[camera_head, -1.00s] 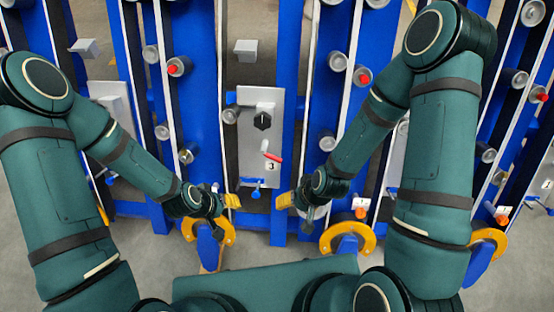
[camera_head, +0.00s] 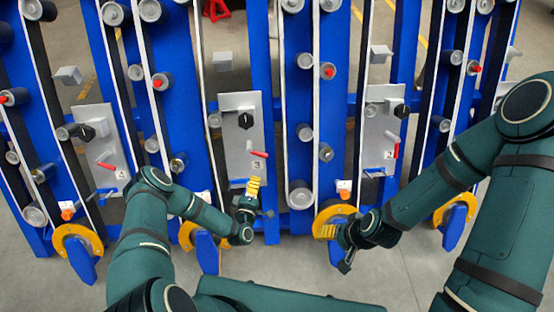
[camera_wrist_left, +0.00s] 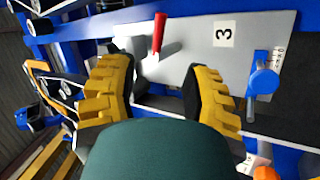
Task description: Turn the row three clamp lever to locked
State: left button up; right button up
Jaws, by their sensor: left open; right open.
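The row three clamp lever (camera_head: 258,154) is a small red-tipped handle on a grey panel (camera_head: 238,128) marked 3, below a black knob. It points right and slightly down in the head view. The red lever (camera_wrist_left: 160,33) also shows in the left wrist view, beyond the gap between the fingers and left of the 3 label (camera_wrist_left: 223,34). My left gripper (camera_head: 253,186) is open and empty just below the panel; its yellow fingers (camera_wrist_left: 160,80) stand wide apart in the wrist view, not touching the lever. My right gripper (camera_head: 326,231) looks open and empty, lower right of the panel.
Similar panels with red levers stand left (camera_head: 98,140) and right (camera_head: 380,125). Blue uprights with grey rollers separate them. Yellow half-rings (camera_head: 80,243) with blue wedges line the bottom. A blue knob (camera_wrist_left: 263,80) sits close to the right finger in the wrist view. Floor is clear in front.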

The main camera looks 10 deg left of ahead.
aim_at(261, 153)
pick_arm(q)
jog(key=w+b, duration=0.3)
jog(key=w, duration=1)
jog(key=shift+w+a+r, duration=0.1)
jog(key=shift+w, duration=0.3)
grip_shut()
